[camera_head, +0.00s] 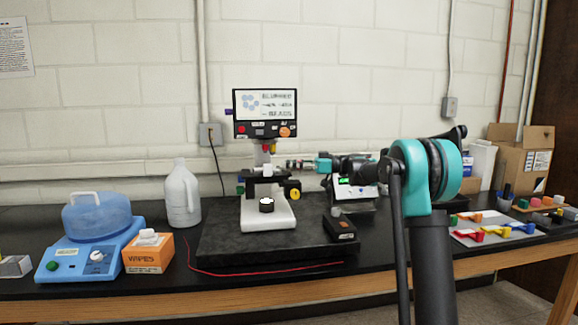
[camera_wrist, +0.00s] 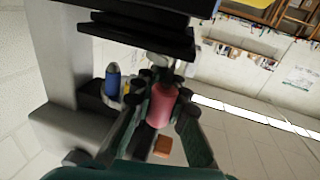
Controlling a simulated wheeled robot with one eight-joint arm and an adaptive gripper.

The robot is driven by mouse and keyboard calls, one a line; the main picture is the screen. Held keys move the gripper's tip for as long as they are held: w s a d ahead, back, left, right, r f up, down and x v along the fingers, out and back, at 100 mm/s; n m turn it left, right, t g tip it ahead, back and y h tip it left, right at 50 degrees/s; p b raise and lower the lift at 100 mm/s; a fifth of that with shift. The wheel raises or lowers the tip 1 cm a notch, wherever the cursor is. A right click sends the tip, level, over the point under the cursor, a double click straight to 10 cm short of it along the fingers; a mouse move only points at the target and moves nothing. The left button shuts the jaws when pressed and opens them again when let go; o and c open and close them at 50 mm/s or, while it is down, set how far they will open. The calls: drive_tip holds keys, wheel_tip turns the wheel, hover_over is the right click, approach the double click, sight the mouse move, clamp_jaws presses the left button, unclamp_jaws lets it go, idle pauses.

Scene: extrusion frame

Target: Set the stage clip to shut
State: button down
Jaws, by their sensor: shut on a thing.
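A microscope (camera_head: 283,216) with a pale base and a screen on top stands on a dark slab in the middle of the bench. My gripper (camera_head: 287,164) reaches in from the right, just below its screen. In the wrist view, my gripper (camera_wrist: 162,92) is shut on a pinkish-red cylinder (camera_wrist: 161,107), with one finger on each side. A blue-tipped cylinder (camera_wrist: 112,82) and a small yellow part are beside it. I cannot make out the stage clip or its position; the fingers and dark microscope parts hide much of that area.
The dark slab (camera_head: 218,250) carries the microscope and a small black box (camera_head: 340,229). A blue device (camera_head: 92,248), a wipes box (camera_head: 148,253) and a white jug (camera_head: 182,195) stand left. Coloured blocks and a cardboard box (camera_head: 524,160) are right. A red cord lies in front.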

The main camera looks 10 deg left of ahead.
drive_tip(key=shift+n+g, duration=0.3)
drive_tip(key=shift+g, duration=0.1)
drive_tip(key=c, duration=1.6)
unclamp_jaws()
drive_tip(key=d, duration=0.8)
drive_tip(key=w+d, duration=0.1)
drive_tip(key=d, duration=0.3)
drive_tip(key=shift+w, duration=0.1)
